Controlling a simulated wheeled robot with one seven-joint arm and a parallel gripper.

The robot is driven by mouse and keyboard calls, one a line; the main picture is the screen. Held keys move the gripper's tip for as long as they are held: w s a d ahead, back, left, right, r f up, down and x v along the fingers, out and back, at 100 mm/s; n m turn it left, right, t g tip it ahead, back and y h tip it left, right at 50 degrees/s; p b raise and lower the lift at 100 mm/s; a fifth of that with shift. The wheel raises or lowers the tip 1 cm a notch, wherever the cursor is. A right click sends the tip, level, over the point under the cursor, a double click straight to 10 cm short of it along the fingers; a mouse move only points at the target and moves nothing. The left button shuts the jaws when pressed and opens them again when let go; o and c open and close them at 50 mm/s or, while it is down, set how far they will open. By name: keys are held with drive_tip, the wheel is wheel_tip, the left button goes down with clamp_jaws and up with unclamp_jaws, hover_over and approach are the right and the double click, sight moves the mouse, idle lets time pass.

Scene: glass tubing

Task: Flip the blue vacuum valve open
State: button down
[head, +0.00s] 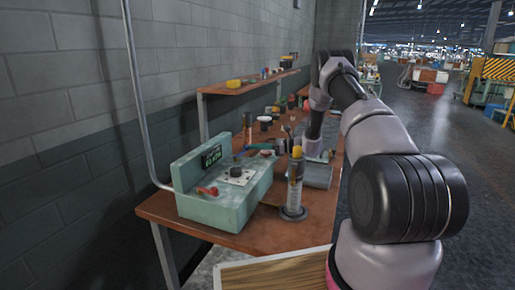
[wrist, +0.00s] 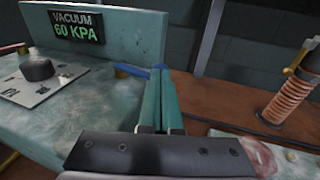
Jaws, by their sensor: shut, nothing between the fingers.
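The blue vacuum valve (wrist: 131,70) shows as a small blue lever at the right side of the pale green vacuum unit (wrist: 120,27), left of my fingers. It is partly hidden behind them, so its angle is hard to read. In the head view the vacuum unit (head: 228,208) stands at the near end of the bench. My gripper (wrist: 160,72) has teal fingers that are shut and empty, with the tips close beside the blue lever; I cannot tell if they touch. In the head view my gripper (head: 268,151) reaches left toward the unit's far end.
The unit carries a display reading 60 KPA (wrist: 78,28), a black knob (wrist: 37,68) and a red lever (head: 208,190). A coppery coil (wrist: 287,100) stands right of my gripper. A wall rises behind the bench.

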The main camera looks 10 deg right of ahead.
drive_tip(key=shift+w+a+n+g, duration=0.3)
drive_tip(key=shift+w+g, duration=0.15)
drive_tip(key=shift+w, duration=0.05)
drive_tip(key=shift+w+a+n+g, duration=0.25)
drive_tip(key=shift+w+n+g, duration=0.05)
drive_tip(key=shift+w+g, duration=0.2)
drive_tip(key=w+f+v, duration=0.1)
drive_tip(key=v, duration=1.2)
drive_tip(key=s+a+r+n+g+h, duration=0.1)
drive_tip(key=s+a+r+n+h, duration=0.35)
drive_tip(key=s+r, duration=0.6)
drive_tip(key=s+a+r+n+g+h, duration=0.25)
drive_tip(key=s+r+n, duration=0.3)
drive_tip(key=r, duration=0.95)
drive_tip(key=s+d+r+n+t+h, duration=0.1)
drive_tip(key=s+r+n+t+h, duration=0.2)
drive_tip(key=s, duration=1)
drive_tip(key=s+d+r+n+t+h, duration=0.1)
drive_tip(key=s+r+n+t+h, duration=0.2)
drive_tip(key=s, duration=1.1)
drive_tip(key=shift+r+t+h, duration=0.45)
drive_tip(key=shift+t+h, duration=0.15)
drive_tip(key=shift+h, duration=0.1)
